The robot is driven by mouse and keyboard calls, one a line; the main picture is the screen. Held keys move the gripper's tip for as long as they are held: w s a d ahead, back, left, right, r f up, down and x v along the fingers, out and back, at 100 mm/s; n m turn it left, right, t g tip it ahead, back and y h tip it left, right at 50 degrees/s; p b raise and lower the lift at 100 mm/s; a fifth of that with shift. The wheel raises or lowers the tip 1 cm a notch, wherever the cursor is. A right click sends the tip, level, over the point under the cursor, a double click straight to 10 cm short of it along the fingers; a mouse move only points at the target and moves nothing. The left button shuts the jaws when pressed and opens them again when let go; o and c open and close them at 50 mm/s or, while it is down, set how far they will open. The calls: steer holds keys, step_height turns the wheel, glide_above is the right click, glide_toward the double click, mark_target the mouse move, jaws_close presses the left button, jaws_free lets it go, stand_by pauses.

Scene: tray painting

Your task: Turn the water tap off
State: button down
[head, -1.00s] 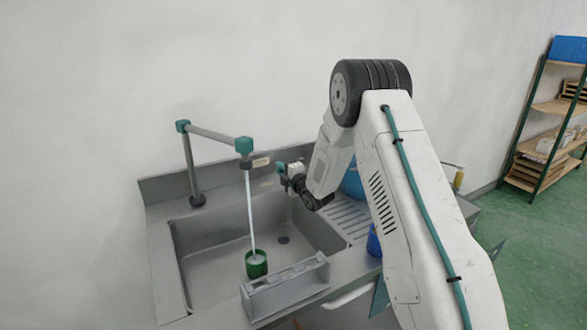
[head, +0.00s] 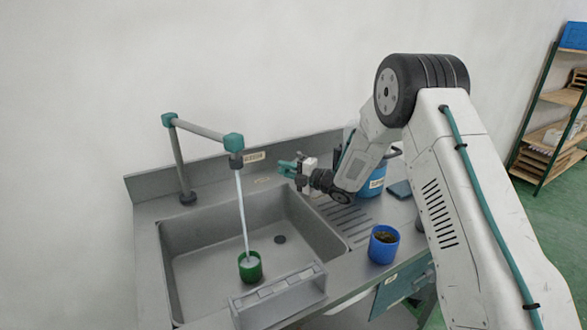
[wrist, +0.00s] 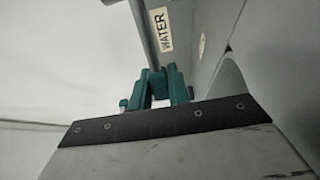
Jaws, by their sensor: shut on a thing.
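The tap (head: 197,131) is a grey pipe with teal joints above the sink. A stream of water (head: 244,215) runs from its teal-and-dark spout (head: 234,147) into a green cup (head: 250,266) standing in the sink. My gripper (head: 286,168) is at the back wall of the sink, right of the spout. In the wrist view, its teal fingers (wrist: 155,82) are shut on a grey bar-like handle (wrist: 142,32) beside a label reading WATER (wrist: 162,31). The fingers and wrist hide the gripped end of the handle.
A grey rack (head: 280,296) sits on the sink's front edge. A blue cup (head: 384,244) with dark contents stands on the counter to the right. A blue container (head: 374,182) is behind my arm. Shelves (head: 553,125) stand at the far right.

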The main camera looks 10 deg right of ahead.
steer(key=c, duration=1.3)
jaws_free()
steer(key=shift+r, duration=0.1)
steer(key=shift+o, duration=0.2)
step_height(320, 180, up, 4)
steer(key=shift+s+f, duration=0.1)
steer(key=shift+f, duration=0.15)
steer(key=s, duration=0.5)
steer(key=s+d, duration=0.1)
steer(key=s, duration=0.4)
steer(key=s+r, duration=0.1)
steer(key=s, duration=0.4)
steer(key=shift+s+d+r, duration=0.1)
steer(key=shift+s+d, duration=0.3)
steer(key=shift+c, duration=0.3)
